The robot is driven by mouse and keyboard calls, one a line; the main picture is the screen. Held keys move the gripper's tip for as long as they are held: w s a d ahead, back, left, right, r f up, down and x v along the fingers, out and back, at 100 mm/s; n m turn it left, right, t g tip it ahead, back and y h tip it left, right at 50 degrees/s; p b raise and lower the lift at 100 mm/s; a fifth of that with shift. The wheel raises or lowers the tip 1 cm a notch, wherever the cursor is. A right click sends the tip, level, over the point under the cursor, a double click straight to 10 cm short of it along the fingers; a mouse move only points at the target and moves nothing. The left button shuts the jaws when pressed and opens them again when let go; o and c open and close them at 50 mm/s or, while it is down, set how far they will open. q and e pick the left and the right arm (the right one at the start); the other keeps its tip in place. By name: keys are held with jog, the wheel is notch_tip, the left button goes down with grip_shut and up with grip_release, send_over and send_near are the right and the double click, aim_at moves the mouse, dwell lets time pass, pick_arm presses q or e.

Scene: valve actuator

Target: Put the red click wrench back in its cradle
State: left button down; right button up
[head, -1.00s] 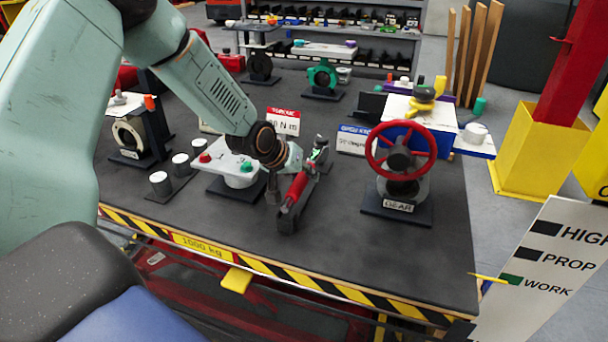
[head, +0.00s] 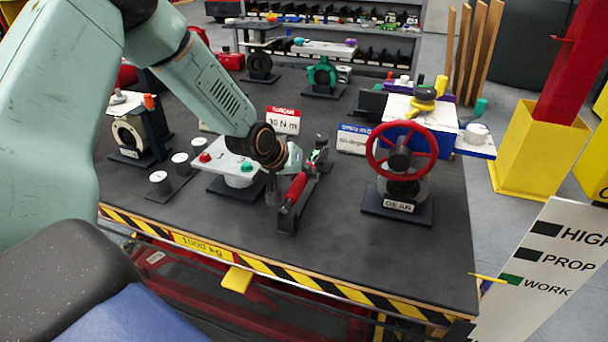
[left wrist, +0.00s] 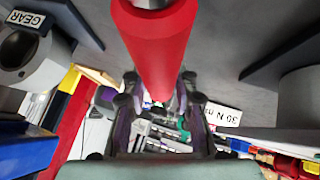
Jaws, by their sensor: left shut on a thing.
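The red click wrench (head: 297,186) has a red handle and is near the middle of the table in the head view. My left gripper (head: 291,164) is shut on it, coming from the upper left. In the left wrist view the red handle (left wrist: 160,45) fills the top middle, between the two fingers of my left gripper (left wrist: 160,105). A dark, narrow upright piece (head: 287,220), which looks like the cradle, stands directly under the handle's near end. I cannot tell whether the handle rests on it or hangs just above. My right gripper is not in view.
The red handwheel valve (head: 401,153) marked GEAR stands to the right. A white plate with red and green buttons (head: 228,163) is close on the left. A red-topped sign (head: 283,121) stands behind. The table's front right area is clear.

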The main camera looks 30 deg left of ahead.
pick_arm(q)
jog(key=shift+r, duration=0.15)
jog(key=shift+w, duration=0.15)
dwell(0.5)
jog(key=shift+b, duration=0.35)
jog(key=shift+f+b, duration=1.05)
jog(key=shift+f, duration=0.1)
jog(key=c, duration=1)
grip_release()
jog(key=shift+c, duration=0.2)
jog(key=shift+o, duration=0.3)
jog(key=shift+f, duration=0.15)
